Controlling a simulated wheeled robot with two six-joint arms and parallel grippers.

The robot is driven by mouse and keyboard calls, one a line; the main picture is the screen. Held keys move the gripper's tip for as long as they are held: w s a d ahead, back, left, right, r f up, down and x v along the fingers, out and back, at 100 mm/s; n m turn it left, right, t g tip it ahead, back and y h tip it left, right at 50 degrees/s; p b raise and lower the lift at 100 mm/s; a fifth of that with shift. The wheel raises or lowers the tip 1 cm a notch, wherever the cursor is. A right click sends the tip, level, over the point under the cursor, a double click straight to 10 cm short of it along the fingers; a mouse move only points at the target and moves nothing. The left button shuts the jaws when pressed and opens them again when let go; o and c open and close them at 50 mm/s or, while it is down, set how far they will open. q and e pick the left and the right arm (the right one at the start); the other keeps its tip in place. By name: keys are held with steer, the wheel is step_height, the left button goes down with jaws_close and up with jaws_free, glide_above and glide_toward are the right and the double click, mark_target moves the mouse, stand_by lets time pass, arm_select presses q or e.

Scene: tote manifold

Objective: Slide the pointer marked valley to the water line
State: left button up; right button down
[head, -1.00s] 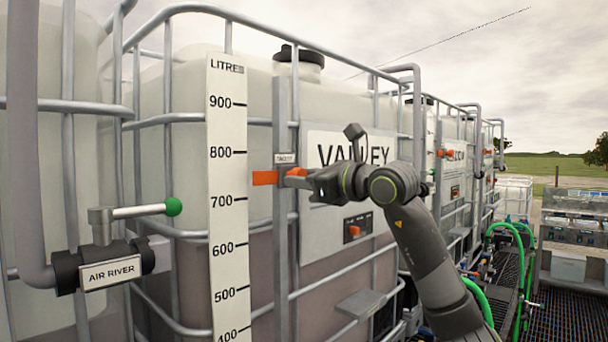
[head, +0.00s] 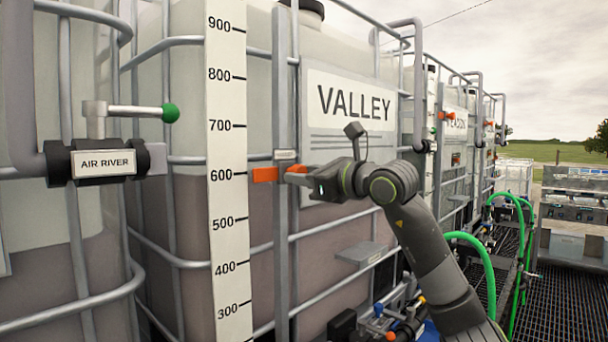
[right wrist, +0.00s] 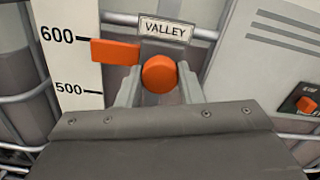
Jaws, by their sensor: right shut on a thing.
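The orange pointer (head: 265,174) sits on a vertical grey rail (head: 281,225) beside the white scale (head: 227,130), with its tip level with about 600. Its small plate (right wrist: 166,30) reads VALLEY in the right wrist view. My right gripper (head: 297,178) is shut on the pointer's round orange knob (right wrist: 160,74), one finger on each side. Behind the scale, the VALLEY tank (head: 310,255) is darker in its lower part; the water line shows near the 600 mark, close to the pointer's height. My left gripper is not in view.
Metal cage bars (head: 185,160) cross the tank front. A grey ledge (head: 362,252) juts out below my right gripper. Green hoses (head: 478,255) run at right.

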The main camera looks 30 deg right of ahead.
steer(key=c, duration=1)
jaws_free()
steer(key=shift+s, duration=0.1)
steer(key=b+v, duration=0.9)
steer(key=v, duration=0.8)
steer(key=shift+s+d, duration=0.1)
steer(key=shift+f, duration=0.1)
